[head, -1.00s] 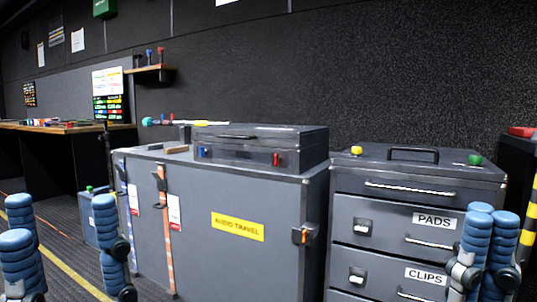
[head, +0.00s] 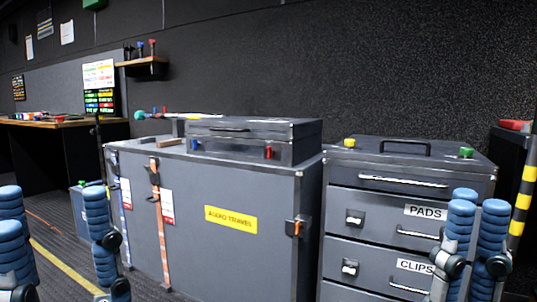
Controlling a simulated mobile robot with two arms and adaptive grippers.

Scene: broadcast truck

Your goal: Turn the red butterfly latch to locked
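A small red latch (head: 268,153) is on the front of the low grey case (head: 225,149), near its right end. It is too small to read its turn position. A similar blue latch (head: 195,145) is on the same front, further left. My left gripper (head: 55,238) is open and empty at the lower left, its blue fingers wide apart. My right gripper (head: 475,240) is at the lower right, in front of the drawer cabinet. Its blue fingers are straight, with a narrow gap and nothing between them. Neither gripper touches the case.
The case sits on a large grey trunk (head: 233,251) labelled AUDIO TRAVEL, with straps and an orange-marked latch (head: 298,227). A drawer cabinet (head: 340,197) with yellow and green knobs stands to the right. A striped pole (head: 524,195) is at far right. A desk (head: 60,123) is at left.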

